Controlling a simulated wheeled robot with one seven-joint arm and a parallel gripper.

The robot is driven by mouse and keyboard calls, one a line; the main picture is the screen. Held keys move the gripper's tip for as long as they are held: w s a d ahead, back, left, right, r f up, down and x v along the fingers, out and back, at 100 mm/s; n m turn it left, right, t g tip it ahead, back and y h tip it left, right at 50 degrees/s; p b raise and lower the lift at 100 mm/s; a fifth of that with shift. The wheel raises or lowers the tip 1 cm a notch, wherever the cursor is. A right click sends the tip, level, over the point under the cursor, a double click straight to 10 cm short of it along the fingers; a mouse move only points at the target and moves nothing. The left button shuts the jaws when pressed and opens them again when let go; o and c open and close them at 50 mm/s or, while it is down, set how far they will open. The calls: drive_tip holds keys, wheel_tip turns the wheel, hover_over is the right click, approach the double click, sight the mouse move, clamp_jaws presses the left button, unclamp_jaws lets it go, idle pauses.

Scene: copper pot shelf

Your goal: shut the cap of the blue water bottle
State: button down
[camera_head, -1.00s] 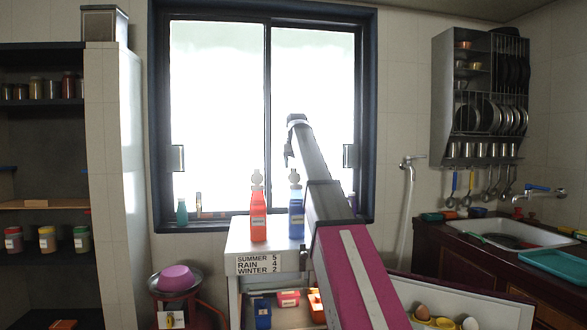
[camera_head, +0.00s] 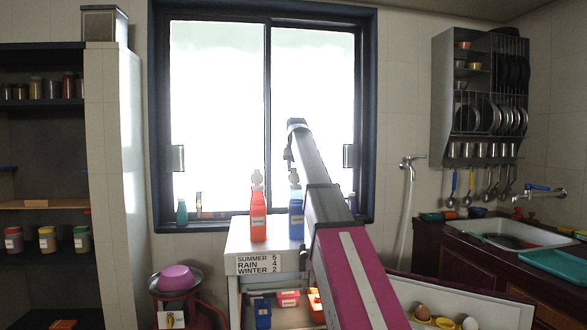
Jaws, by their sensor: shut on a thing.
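The blue water bottle (camera_head: 296,218) stands upright on top of the white cabinet, just left of my arm. Its pale cap (camera_head: 294,178) is at the top; whether it is fully closed is too small to tell. My gripper (camera_head: 291,168) points down at the cap and is shut on it. The fingertips are small and dark against the bright window, so the exact grip is hard to see. My arm hides the area right of the bottle.
A red bottle (camera_head: 258,216) with a pale cap stands close left of the blue one. The white cabinet (camera_head: 240,246) carries a sign on its front. The window (camera_head: 220,110) is behind. A tray with eggs (camera_head: 470,324) is at lower right.

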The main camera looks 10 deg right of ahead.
sight(294, 172)
drive_tip(key=shift+s, duration=0.15)
drive_tip(key=s+t, duration=0.2)
drive_tip(key=t, duration=0.1)
drive_tip(key=s+t, duration=0.1)
drive_tip(key=shift+s+r+t, duration=0.25)
drive_tip(key=shift+r+t, duration=0.05)
drive_tip(key=shift+t, duration=0.1)
drive_tip(key=s+t, duration=0.1)
drive_tip(key=t, duration=0.1)
drive_tip(key=shift+s+t, duration=0.4)
drive_tip(key=s+t, duration=0.1)
drive_tip(key=t, duration=0.1)
drive_tip(key=shift+s+f+t, duration=0.25)
drive_tip(key=shift+s+t, duration=0.05)
drive_tip(key=shift+s, duration=0.05)
drive_tip(key=shift+s+f+t, duration=0.65)
drive_tip(key=shift+f+t, duration=0.05)
drive_tip(key=shift+t, duration=0.95)
drive_tip(key=shift+s+f+t, duration=0.65)
drive_tip(key=shift+f+t, duration=0.05)
drive_tip(key=shift+t, duration=1)
drive_tip(key=shift+s+f+t, duration=0.65)
drive_tip(key=shift+f+t, duration=0.05)
drive_tip(key=shift+t, duration=0.95)
